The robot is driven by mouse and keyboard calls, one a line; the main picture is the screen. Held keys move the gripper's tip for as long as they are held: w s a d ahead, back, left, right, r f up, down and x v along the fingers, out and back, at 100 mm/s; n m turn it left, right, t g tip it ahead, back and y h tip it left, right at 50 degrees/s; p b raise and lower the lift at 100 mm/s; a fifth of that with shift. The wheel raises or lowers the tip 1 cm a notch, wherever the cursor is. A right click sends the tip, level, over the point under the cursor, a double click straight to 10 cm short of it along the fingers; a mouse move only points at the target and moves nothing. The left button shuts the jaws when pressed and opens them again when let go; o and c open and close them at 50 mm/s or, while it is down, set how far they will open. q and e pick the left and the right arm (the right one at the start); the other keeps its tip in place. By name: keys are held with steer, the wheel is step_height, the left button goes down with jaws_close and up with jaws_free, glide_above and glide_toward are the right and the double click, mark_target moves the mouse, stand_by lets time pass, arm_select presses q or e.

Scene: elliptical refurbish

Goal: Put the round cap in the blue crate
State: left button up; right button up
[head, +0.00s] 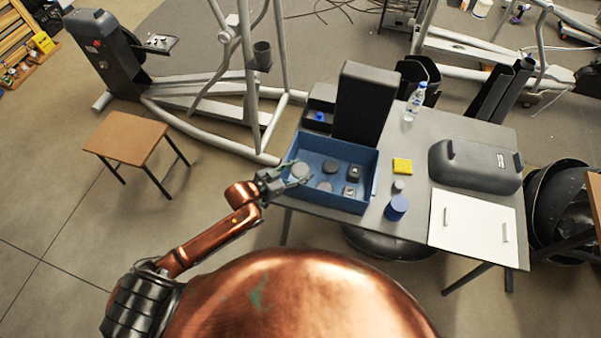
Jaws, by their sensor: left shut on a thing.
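The blue crate (340,204) stands on the left part of the grey table. My left gripper (299,172) reaches in from the left over the crate's left side. It is shut on a round grey cap (300,169), which shows between its fingers within the crate's outline. I cannot tell whether the cap touches the crate floor. Inside the crate are a dark round piece (330,166), another round piece (324,186) and two small square pieces (354,172). My right gripper is not in view.
A tall dark panel (362,103) stands behind the crate. To its right are a yellow block (402,166), a small grey cylinder (398,186), a blue cylinder (396,208), a bottle (414,102), a dark cover (476,166) and a white board (472,221). A stool (127,138) stands left.

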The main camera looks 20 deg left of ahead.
mark_target(300, 176)
arm_select(q)
steer(key=shift+f, duration=0.7)
steer(key=shift+f, duration=0.1)
steer(key=shift+f, duration=0.5)
steer(key=o, duration=1.4)
steer(key=shift+s, duration=0.1)
steer(key=shift+c, duration=0.2)
steer(key=o, duration=0.4)
steer(key=shift+f, duration=0.2)
steer(key=shift+r, duration=0.35)
steer(key=v, duration=1.2)
steer(key=shift+r+p, duration=0.3)
steer(key=shift+r, duration=0.1)
